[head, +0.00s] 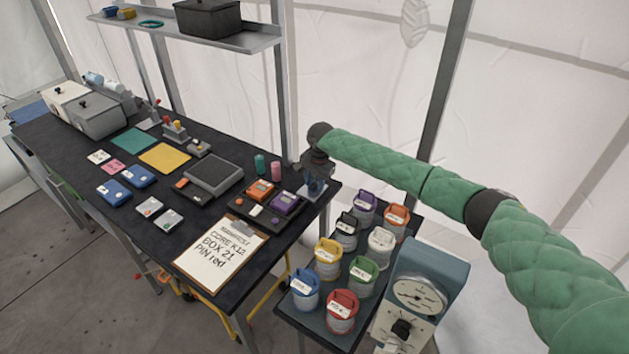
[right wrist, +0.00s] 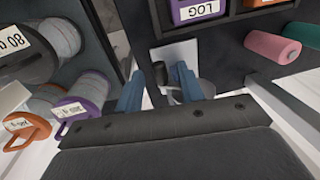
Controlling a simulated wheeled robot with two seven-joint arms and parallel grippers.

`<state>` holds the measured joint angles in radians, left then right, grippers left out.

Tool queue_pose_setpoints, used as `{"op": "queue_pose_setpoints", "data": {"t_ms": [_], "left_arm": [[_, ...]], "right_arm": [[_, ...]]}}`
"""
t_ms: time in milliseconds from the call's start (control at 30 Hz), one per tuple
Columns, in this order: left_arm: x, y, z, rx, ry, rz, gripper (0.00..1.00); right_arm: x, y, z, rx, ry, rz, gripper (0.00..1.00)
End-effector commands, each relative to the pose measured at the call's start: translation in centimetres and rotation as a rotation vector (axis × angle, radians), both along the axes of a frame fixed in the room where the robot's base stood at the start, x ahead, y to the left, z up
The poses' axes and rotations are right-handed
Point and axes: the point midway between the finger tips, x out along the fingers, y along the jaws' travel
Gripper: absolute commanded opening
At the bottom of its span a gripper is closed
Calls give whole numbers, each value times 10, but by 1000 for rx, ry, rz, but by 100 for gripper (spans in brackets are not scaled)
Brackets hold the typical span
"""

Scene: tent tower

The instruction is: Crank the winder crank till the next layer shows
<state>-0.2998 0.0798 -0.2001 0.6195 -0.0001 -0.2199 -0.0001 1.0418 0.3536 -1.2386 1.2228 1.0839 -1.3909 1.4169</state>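A small crank with a dark knob (right wrist: 159,70) stands at a pale plate (right wrist: 185,52) in the right wrist view. I take it to be the winder crank. In the head view the pale plate (head: 311,194) is at the dark table's right corner, and the crank is mostly hidden by my gripper. My right gripper (head: 316,186) points down over the plate. Its two blue fingers (right wrist: 160,88) are apart, one on each side of the crank, with gaps showing. A grey round part shows beside the right finger. No layer can be made out. My left gripper is not in view.
The dark table (head: 75,150) carries a clipboard (head: 220,252), a tray with orange and purple boxes (head: 262,190), and green and pink spools. Right of it, a low stand holds several labelled coloured-lid tubs (head: 342,310) and a dial device (head: 420,295). A shelf (head: 235,40) hangs behind.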

Motion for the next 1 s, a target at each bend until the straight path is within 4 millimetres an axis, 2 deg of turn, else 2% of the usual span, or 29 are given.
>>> {"op": "queue_pose_setpoints", "data": {"t_ms": [133,333,667,867,1000], "left_arm": [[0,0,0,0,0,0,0],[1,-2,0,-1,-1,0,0],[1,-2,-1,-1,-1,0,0],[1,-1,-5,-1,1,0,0],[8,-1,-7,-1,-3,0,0]], "right_arm": [[0,0,0,0,0,0,38],[0,0,0,0,0,0,0],[-1,0,-3,22,-14,0,0],[-1,-1,-7,91,-64,-1,0],[-1,-1,-12,169,-119,-2,0]]}}
